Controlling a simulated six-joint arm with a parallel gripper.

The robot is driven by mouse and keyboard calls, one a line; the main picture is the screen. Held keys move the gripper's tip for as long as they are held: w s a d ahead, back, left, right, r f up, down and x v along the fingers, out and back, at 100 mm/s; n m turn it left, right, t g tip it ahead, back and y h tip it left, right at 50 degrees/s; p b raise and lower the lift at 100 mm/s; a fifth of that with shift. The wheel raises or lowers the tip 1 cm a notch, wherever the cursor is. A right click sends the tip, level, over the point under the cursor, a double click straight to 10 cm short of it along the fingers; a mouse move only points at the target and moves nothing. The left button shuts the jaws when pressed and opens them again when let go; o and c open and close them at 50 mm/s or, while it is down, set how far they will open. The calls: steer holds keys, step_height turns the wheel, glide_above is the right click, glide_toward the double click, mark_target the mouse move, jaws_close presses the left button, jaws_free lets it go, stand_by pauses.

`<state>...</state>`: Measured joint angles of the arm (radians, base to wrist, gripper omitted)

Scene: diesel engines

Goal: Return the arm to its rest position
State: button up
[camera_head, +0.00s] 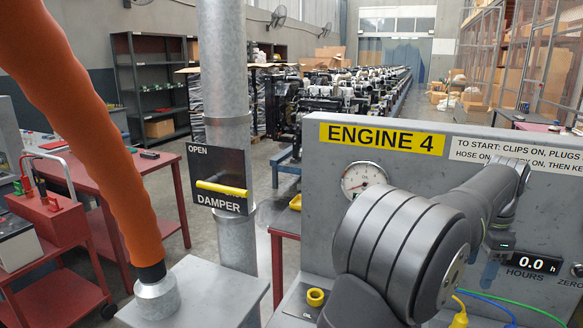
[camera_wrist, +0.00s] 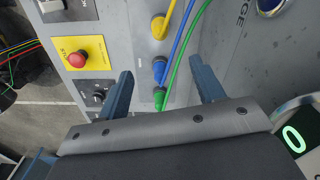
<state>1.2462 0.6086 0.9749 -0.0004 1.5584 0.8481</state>
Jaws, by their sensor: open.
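My arm reaches across the right side of the grey engine panel (camera_head: 335,150) in the head view. It is bent, with its thick joint nearest the camera. My gripper (camera_wrist: 162,68) is open in the wrist view, its two blue-grey fingers apart with nothing held between them. Behind the gap, yellow (camera_wrist: 158,24), blue (camera_wrist: 159,70) and green (camera_wrist: 160,97) plugs sit in the panel with cables attached. I cannot tell how far the fingers are from the panel. In the head view the gripper is small and partly hidden by the arm.
A red stop button (camera_wrist: 77,59) and a black knob (camera_wrist: 97,97) are beside the plugs. An hours display (camera_head: 533,262) reads 0.0. An orange hose (camera_head: 85,120), a damper box with yellow handle (camera_head: 221,188) and a metal pipe (camera_head: 224,70) stand left.

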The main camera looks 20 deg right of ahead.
step_height(320, 180, down, 17)
steer(key=shift+f, duration=0.1)
steer(key=r, duration=0.8)
steer(key=shift+w+a+r, duration=0.25)
steer(key=shift+w+r, duration=0.1)
steer(key=shift+r, duration=0.05)
steer(key=w+a+n, duration=0.2)
steer(key=w+a, duration=0.5)
steer(key=a, duration=0.2)
steer(key=w+a+r+n, duration=0.1)
steer(key=w+a+n, duration=0.2)
steer(key=w+a, duration=0.4)
steer(key=a, duration=0.3)
steer(key=shift+w+r+n, duration=0.15)
steer(key=shift+r+n, duration=0.1)
steer(key=shift+n, duration=0.05)
steer(key=m, duration=0.5)
glide_toward(462, 316)
steer(key=shift+w+a+f, duration=1.2)
steer(key=shift+w+f, duration=0.1)
